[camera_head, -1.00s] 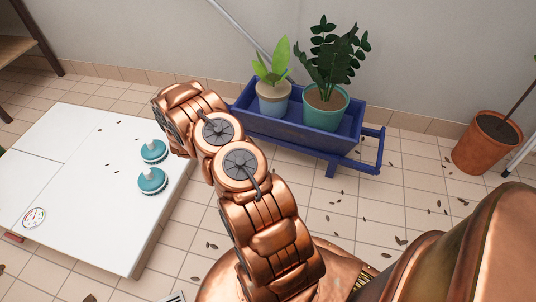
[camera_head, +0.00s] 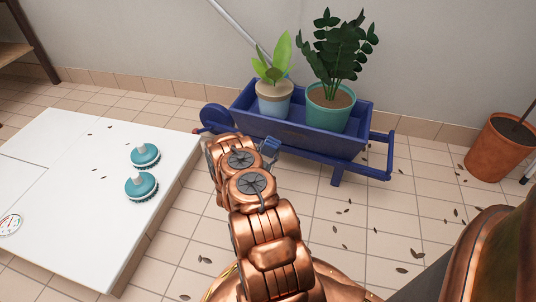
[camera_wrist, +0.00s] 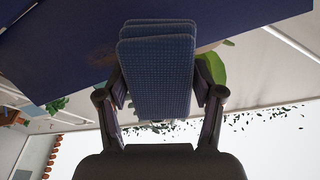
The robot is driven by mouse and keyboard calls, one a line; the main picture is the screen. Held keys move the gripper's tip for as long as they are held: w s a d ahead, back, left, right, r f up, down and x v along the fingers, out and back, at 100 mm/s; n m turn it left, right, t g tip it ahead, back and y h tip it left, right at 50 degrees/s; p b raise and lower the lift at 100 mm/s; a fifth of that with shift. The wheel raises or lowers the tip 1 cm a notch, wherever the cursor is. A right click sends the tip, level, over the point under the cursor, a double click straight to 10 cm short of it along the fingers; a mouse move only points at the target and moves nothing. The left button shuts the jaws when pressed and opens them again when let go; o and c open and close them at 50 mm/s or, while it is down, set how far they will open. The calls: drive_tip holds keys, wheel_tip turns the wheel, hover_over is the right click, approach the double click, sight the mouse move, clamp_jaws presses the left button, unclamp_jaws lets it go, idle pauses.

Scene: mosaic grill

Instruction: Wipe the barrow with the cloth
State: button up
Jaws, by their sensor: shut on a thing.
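The blue barrow (camera_head: 285,130) stands against the back wall with two potted plants in it. In the wrist view its dark blue side (camera_wrist: 60,50) fills the upper left. My gripper (camera_wrist: 158,88) is shut on a folded blue cloth (camera_wrist: 155,70) with a checked weave. In the head view a small blue part of the cloth (camera_head: 269,150) shows in front of the barrow's near side, beyond my copper arm. Most of the gripper is hidden there by the arm. I cannot tell whether the cloth touches the barrow.
A white table (camera_head: 80,190) with two teal brushes (camera_head: 143,170) and a gauge (camera_head: 10,224) is on the left. A terracotta pot (camera_head: 500,147) stands at the right. Dry leaves lie on the tiled floor (camera_head: 330,215), which is open right of my arm.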

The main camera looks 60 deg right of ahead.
sight(310, 135)
drive_tip(key=shift+b+x, duration=1.45)
drive_tip(key=shift+x, duration=0.35)
drive_tip(key=shift+b+x, duration=0.65)
drive_tip(key=shift+x, duration=0.45)
drive_tip(key=shift+b+x, duration=0.35)
drive_tip(key=shift+x, duration=1.1)
drive_tip(key=shift+s+r, duration=0.1)
drive_tip(key=shift+s+d+p, duration=0.2)
drive_tip(key=shift+s+p, duration=0.2)
drive_tip(key=shift+s, duration=0.45)
drive_tip(key=shift+s+d+p, duration=0.15)
drive_tip(key=shift+s+p, duration=0.2)
drive_tip(key=shift+s, duration=0.45)
drive_tip(key=shift+s+d+p, duration=0.2)
drive_tip(key=shift+s+p, duration=0.1)
drive_tip(key=shift+s, duration=0.4)
drive_tip(key=shift+s+d+p, duration=0.25)
drive_tip(key=shift+s, duration=0.5)
drive_tip(key=shift+s+d+p, duration=0.2)
drive_tip(key=shift+s+p, duration=0.1)
drive_tip(key=shift+s, duration=0.4)
drive_tip(key=shift+s+d+p, duration=0.25)
drive_tip(key=shift+s+p, duration=0.35)
drive_tip(key=shift+s, duration=0.65)
drive_tip(key=shift+s+d+r+p, duration=0.1)
drive_tip(key=shift+s+d+p, duration=0.2)
drive_tip(key=shift+s+p, duration=0.45)
drive_tip(key=shift+s+d+r+p, duration=0.1)
drive_tip(key=shift+s+d+p, duration=0.15)
drive_tip(key=shift+s+p, duration=0.5)
